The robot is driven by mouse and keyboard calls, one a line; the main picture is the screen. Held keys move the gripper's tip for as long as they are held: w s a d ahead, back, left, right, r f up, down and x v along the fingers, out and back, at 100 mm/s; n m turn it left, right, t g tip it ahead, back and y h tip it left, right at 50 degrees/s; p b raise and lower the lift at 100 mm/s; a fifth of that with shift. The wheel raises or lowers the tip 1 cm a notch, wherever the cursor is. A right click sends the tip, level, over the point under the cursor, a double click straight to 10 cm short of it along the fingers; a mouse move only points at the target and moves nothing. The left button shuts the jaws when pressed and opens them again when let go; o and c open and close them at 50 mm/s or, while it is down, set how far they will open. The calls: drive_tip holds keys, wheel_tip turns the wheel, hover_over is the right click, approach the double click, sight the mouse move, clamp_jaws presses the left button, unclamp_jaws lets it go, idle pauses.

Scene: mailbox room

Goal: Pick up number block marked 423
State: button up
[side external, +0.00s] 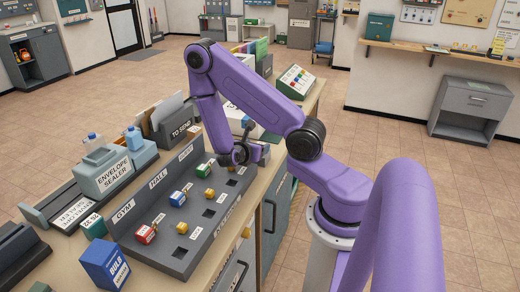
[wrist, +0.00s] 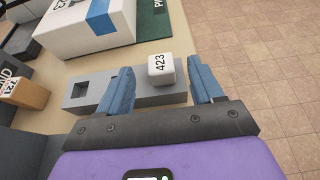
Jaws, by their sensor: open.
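The number block marked 423 (wrist: 161,70) is a small white cube in the wrist view. It rests on the grey board (wrist: 150,96), near the board's far right end. My gripper (wrist: 163,63) is open, with one blue finger to each side of the block in the picture. The fingers appear apart from the block; their height relative to it is hard to tell.
A white parcel with a blue band (wrist: 90,20) lies beyond the board. An envelope sealer (side external: 113,170) stands to the left.

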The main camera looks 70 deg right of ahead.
drive_tip(key=x, duration=0.8)
drive_tip(key=c, duration=1)
